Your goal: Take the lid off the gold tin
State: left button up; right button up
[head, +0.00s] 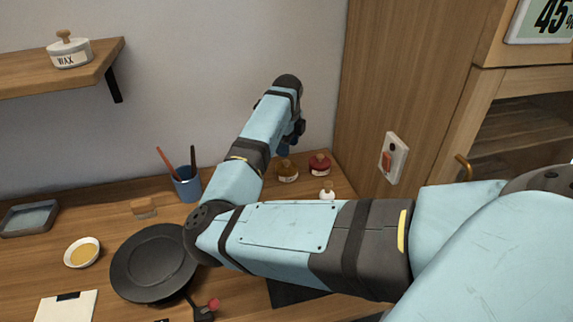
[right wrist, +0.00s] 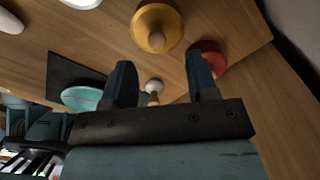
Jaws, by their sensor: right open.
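The gold tin (head: 287,172) stands on the counter near the back wall. Its round gold lid with a knob is on it. In the right wrist view the gold tin (right wrist: 157,28) is at the top, beyond my fingertips. My right gripper (right wrist: 163,75) is open, with nothing between its fingers that I can see touching them. In the head view my right gripper (head: 287,146) is above the gold tin, partly hidden by my wrist. My left gripper is not in view.
A red tin (head: 320,164) stands close to the right of the gold tin. A small white knobbed item (head: 327,192) is in front. A blue cup with brushes (head: 187,184) stands left. A black turntable (head: 150,268) and a dark mat (right wrist: 68,72) lie nearer. A wooden cabinet side bounds the right.

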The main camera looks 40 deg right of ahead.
aim_at(287, 161)
jog(key=shift+a+f, duration=0.2)
jog(key=shift+f, duration=2.7)
jog(key=shift+s, duration=0.1)
jog(key=c, duration=1)
